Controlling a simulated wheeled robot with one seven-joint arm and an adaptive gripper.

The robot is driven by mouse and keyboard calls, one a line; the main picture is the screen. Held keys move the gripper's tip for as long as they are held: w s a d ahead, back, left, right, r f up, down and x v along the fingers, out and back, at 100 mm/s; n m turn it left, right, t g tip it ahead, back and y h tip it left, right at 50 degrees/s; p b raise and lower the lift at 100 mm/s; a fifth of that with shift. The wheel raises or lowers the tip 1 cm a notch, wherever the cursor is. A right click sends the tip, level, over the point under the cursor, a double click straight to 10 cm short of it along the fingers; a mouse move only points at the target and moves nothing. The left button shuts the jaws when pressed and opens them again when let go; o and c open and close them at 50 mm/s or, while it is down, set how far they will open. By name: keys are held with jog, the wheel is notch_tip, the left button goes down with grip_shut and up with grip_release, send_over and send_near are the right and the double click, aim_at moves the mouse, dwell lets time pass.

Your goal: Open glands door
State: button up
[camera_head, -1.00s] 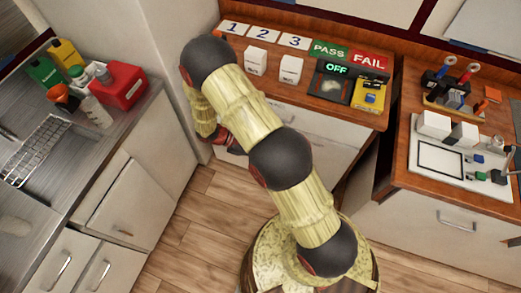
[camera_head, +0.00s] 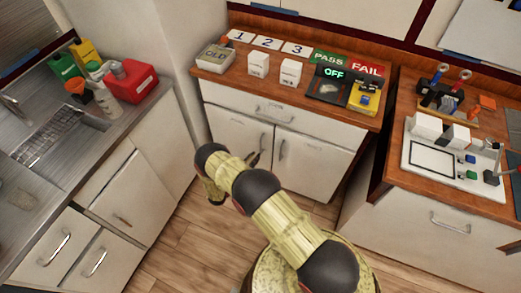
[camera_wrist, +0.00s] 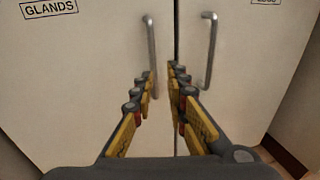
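The glands door (camera_wrist: 75,75) is the white left-hand cabinet door in the wrist view, with a "GLANDS" label (camera_wrist: 48,8) at its upper left. It is shut. Its metal bar handle (camera_wrist: 151,45) stands upright near the door's inner edge. My gripper (camera_wrist: 162,72) is open, with a gap between its fingertips. The left fingertip overlaps the lower end of the handle in the picture; whether they touch I cannot tell. In the head view the glands door (camera_head: 228,131) is the left door under the wooden counter, partly behind my arm.
The right-hand door (camera_wrist: 250,75) beside it is shut, with its own handle (camera_wrist: 210,50). A drawer (camera_head: 272,112) sits above both doors. The left counter's cabinets (camera_head: 125,190) and the right cabinet (camera_head: 440,220) flank the wooden floor (camera_head: 180,245).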

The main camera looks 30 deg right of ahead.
jog(key=r+b, duration=0.1)
jog(key=b, duration=0.1)
send_over(261, 153)
jog(key=shift+w+d+r+n+t, duration=0.1)
jog(key=shift+w+d+n+t, duration=0.05)
jog(key=shift+w+n+t, duration=0.2)
jog(key=shift+c, duration=0.8)
grip_shut()
